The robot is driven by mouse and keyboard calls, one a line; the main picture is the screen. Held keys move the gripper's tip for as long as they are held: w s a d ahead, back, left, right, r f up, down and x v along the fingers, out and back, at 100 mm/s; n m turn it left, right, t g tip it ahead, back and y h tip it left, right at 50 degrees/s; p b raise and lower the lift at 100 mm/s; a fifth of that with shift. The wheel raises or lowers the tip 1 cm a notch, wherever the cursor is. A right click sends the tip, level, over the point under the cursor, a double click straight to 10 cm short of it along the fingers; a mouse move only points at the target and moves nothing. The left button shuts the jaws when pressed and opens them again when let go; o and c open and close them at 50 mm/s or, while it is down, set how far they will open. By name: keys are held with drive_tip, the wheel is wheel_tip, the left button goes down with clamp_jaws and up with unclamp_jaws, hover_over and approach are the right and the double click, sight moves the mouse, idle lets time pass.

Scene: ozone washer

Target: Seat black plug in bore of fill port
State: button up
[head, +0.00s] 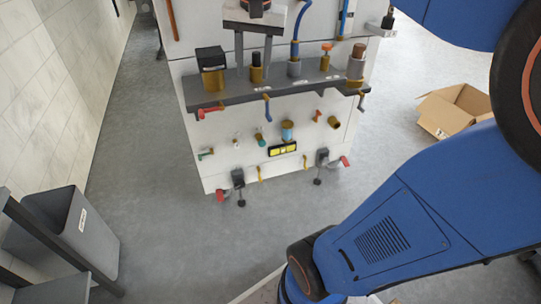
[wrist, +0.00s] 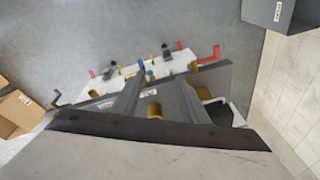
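Several gold and grey fittings stand on the grey shelf (head: 225,98) of the white machine. In the head view one gold fitting (head: 256,74) has a dark top (head: 257,58). I cannot tell whether this top is the black plug or the dark bore of the fill port. A small black part (head: 388,20) sits on a ledge at the upper right; it may be the plug, but it is too small to be sure.
A gold fitting with a black block top (head: 210,57) and a brown-topped grey fitting (head: 356,68) stand nearby. A bin (head: 70,235) and a cardboard box (head: 440,118) lie on the floor.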

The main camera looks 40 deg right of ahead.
drive_tip(key=s+a+f+n+t, duration=0.1)
drive_tip(key=s+a+f+n, duration=0.2)
drive_tip(key=s+f, duration=0.5)
drive_tip(key=s+a+f+n+t, duration=0.1)
drive_tip(key=s+a+f+n, duration=0.2)
drive_tip(key=s+f+n, duration=0.2)
wheel_tip(320, 180, down, 4)
drive_tip(key=s, duration=0.2)
drive_tip(key=shift+s+t, duration=0.3)
drive_tip(key=shift+s, duration=0.1)
drive_tip(key=shift+d+r, duration=0.1)
drive_tip(key=shift+r, duration=0.05)
